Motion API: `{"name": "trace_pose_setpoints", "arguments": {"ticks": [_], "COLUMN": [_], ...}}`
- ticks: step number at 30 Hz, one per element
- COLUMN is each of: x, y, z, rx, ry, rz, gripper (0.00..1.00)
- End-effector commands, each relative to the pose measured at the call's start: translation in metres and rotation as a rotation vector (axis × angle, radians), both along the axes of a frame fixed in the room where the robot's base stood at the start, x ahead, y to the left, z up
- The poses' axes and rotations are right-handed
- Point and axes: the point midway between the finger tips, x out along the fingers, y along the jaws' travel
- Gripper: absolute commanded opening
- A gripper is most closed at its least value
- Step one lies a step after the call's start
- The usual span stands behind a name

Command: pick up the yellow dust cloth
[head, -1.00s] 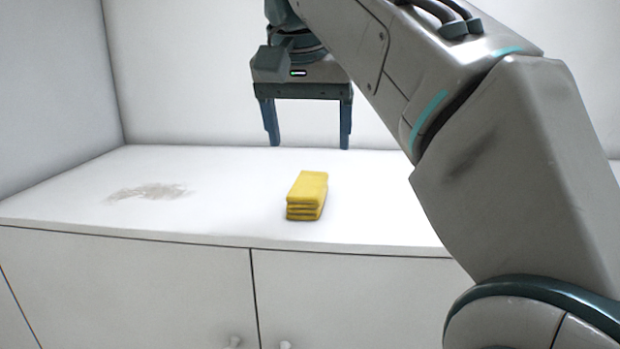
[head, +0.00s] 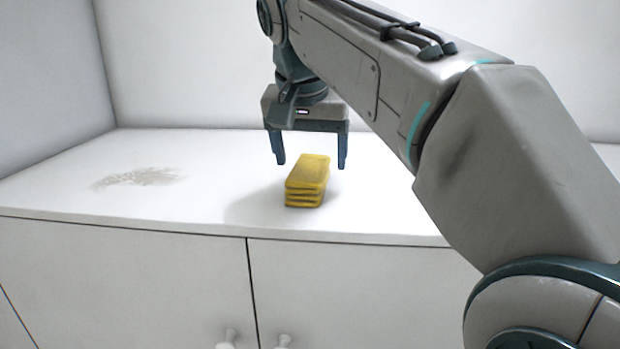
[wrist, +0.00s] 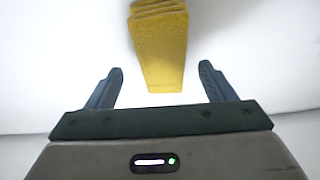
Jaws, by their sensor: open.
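The yellow dust cloth (head: 307,180) lies folded in a stack on the white counter, near its front edge in the head view. In the wrist view the cloth (wrist: 161,45) reaches from the top edge down toward the space between the fingers. My gripper (head: 310,163) is open and empty, its two fingers pointing down just above and behind the cloth. In the wrist view the gripper (wrist: 160,75) has one finger on each side of the cloth's near end, apart from it. I cannot tell the exact height of the fingertips.
A greyish dust smudge (head: 140,178) marks the white counter (head: 215,165) to the left of the cloth. Walls stand behind and at the left. Cabinet doors (head: 130,285) with small knobs are below the front edge. The counter around the cloth is clear.

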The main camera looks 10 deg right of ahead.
Motion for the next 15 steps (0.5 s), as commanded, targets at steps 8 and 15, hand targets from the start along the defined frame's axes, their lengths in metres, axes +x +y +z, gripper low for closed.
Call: {"name": "trace_pose_setpoints", "arguments": {"ticks": [8,15], "x": [0.019,0.020], "y": [-0.002,-0.003], "z": [-0.032,-0.036], "rx": [0.000,0.000], "ry": [0.001,0.001], "rz": [0.002,0.001], "gripper": [0.76,0.76]}}
